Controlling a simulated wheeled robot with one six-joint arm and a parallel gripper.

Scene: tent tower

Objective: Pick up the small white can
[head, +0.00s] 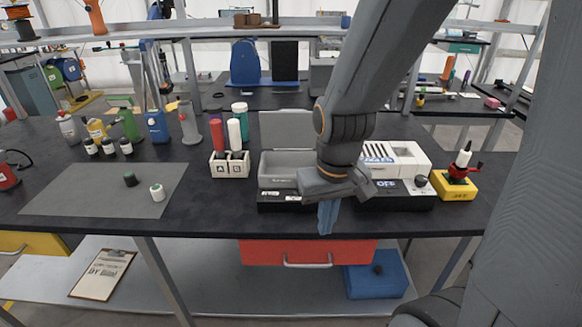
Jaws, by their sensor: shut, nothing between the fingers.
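The small white can (157,193) stands on the grey mat (80,194) at the left of the dark table (240,210). My gripper (326,218) is shut and empty, pointing down at the table's front edge. It is well to the right of the white can, in front of the grey open-lidded box. My arm hides part of the equipment behind it.
A white A/B holder (229,168) with tall cylinders stands between mat and gripper. A grey box (288,165) and a white device (395,160) stand behind my gripper. Several bottles line the back left. A red drawer (300,252) sits below the table edge. The mat's front is clear.

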